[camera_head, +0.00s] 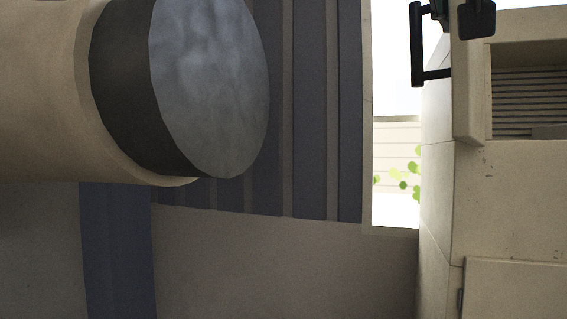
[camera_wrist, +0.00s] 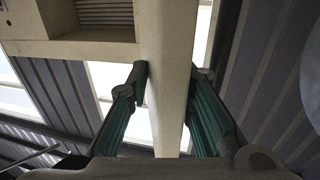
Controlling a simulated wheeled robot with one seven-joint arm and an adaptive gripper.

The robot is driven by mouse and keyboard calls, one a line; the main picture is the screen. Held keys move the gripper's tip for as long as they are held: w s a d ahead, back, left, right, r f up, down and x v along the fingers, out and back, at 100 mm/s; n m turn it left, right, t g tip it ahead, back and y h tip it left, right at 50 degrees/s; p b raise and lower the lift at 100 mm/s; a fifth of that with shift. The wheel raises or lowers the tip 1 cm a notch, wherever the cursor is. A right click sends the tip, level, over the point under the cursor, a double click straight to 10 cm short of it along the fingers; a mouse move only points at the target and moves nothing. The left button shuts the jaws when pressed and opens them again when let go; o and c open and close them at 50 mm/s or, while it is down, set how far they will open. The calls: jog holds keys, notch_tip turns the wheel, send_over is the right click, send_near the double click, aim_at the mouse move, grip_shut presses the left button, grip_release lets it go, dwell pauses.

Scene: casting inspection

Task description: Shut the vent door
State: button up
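A beige louvred vent (camera_head: 530,100) is set in a thick beige frame (camera_head: 470,75) at the upper right of the head view. A black bar handle (camera_head: 416,45) stands out to its left. I cannot tell clearly how far the vent door stands open. In the wrist view the louvres (camera_wrist: 105,12) are at the upper left. A beige upright (camera_wrist: 168,60) runs down between the fingers of my gripper (camera_wrist: 172,76). My teal-padded fingers are apart, one on each side of it; contact is unclear. In the head view only dark finger parts (camera_head: 458,12) show, at the top edge.
Below the vent, the beige housing continues with a flat panel (camera_head: 515,290). A bright window (camera_head: 397,170) lies left of the housing, beside a dark ribbed wall (camera_head: 325,130). A large beige cylinder with a grey end face (camera_head: 210,85) fills the upper left.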

jog(key=shift+o, duration=0.9)
jog(key=shift+w+d+f, duration=0.2)
jog(key=shift+w+f, duration=0.25)
jog(key=shift+f, duration=0.05)
jog(key=v, duration=1.3)
jog(key=shift+r, duration=0.45)
